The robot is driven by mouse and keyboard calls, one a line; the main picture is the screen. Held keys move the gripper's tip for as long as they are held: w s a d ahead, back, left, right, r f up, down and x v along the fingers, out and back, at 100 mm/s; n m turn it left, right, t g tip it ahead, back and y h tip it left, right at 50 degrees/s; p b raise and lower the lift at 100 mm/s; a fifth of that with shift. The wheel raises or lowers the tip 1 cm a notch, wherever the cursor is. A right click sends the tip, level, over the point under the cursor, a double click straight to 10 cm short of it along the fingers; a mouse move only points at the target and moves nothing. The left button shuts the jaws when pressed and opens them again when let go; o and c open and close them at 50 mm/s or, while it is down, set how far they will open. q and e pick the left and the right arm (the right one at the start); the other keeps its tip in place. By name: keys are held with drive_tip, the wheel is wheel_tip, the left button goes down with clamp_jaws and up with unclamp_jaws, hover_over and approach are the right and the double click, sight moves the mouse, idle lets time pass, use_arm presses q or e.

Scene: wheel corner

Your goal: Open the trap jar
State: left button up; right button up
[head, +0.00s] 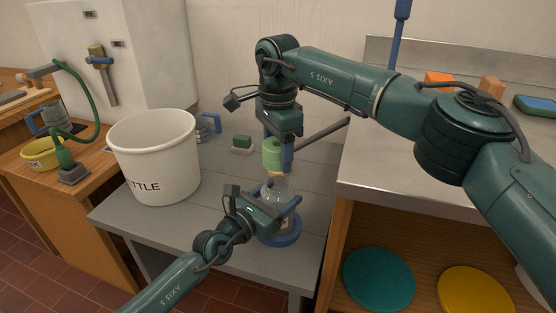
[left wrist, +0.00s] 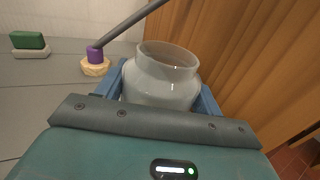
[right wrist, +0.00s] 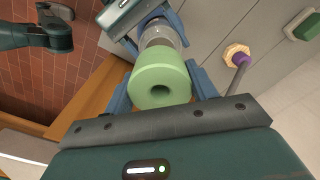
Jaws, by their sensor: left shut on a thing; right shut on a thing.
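The clear glass jar (head: 278,188) stands upright in a blue ring base (head: 281,230) on the grey bench. My left gripper (head: 279,211) is shut around the jar body. In the left wrist view the jar (left wrist: 160,88) shows a bare, open mouth with no lid on it. My right gripper (head: 278,156) is shut on the pale green lid (head: 270,151) and holds it above the jar, apart from the rim. The right wrist view shows the lid (right wrist: 160,77) between the fingers, with the jar (right wrist: 158,33) beyond it, partly hidden.
A large white bucket (head: 160,160) stands left of the jar. A green block (head: 242,142) lies on a pale dish behind. A dark rod (head: 322,130) with a purple collar (left wrist: 95,54) and tan end is close behind the jar. A raised metal counter (head: 380,170) borders the right.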

use_arm(q)
drive_tip(key=o, duration=2)
drive_tip(key=shift+c, duration=0.2)
